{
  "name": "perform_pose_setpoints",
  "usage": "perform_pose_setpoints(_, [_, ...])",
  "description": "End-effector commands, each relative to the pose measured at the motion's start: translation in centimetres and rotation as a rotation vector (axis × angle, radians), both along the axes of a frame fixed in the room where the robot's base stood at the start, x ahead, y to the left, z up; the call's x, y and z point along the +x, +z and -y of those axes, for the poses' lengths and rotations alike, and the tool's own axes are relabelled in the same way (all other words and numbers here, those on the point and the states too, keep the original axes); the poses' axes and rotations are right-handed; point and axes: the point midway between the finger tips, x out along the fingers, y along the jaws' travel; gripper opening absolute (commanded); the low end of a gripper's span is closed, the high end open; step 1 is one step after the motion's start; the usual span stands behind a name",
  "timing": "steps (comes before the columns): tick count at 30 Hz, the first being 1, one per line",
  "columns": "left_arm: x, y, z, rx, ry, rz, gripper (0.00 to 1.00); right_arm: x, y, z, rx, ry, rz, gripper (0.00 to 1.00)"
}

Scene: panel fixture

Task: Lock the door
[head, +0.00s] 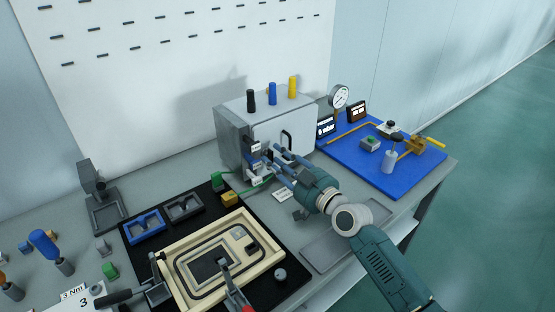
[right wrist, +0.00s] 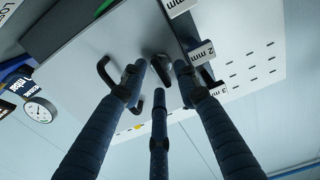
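A grey cabinet (head: 232,135) stands on the bench, its pale door (head: 285,128) looking closed. The door has a black bar handle (head: 287,140), which also shows in the right wrist view (right wrist: 104,74). A dark knob or lever (right wrist: 184,70) is on the door near its edge on the labelled side. My right gripper (head: 278,160) is in front of that edge, its blue fingers pointing at the door. In the right wrist view the fingertips (right wrist: 160,88) are spread around the dark knob's area; contact cannot be told. My left gripper is not in view.
Labelled tool holders (right wrist: 203,52) stand close beside the door edge. Three coloured handles (head: 272,92) stand on the cabinet. A blue board (head: 365,165) with a gauge (head: 339,96) is to the right. A cream frame fixture (head: 190,290) fills the front bench.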

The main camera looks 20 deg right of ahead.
Motion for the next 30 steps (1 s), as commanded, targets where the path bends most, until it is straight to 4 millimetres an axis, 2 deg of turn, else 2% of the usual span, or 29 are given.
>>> perform_pose_setpoints(1, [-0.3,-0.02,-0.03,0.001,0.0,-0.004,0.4,-0.02,0.0,0.02,0.0,0.0,0.0,0.18])
perform_pose_setpoints(4, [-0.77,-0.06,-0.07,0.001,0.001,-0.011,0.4,-0.02,0.0,0.02,0.0,0.0,0.0,0.0])
perform_pose_setpoints(17, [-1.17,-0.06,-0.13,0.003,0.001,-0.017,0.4,-0.02,-0.03,0.06,0.043,0.0,-0.016,0.0])
perform_pose_setpoints(30, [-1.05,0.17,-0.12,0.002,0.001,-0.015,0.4,0.02,-0.21,0.18,0.352,-0.001,-0.129,0.0])
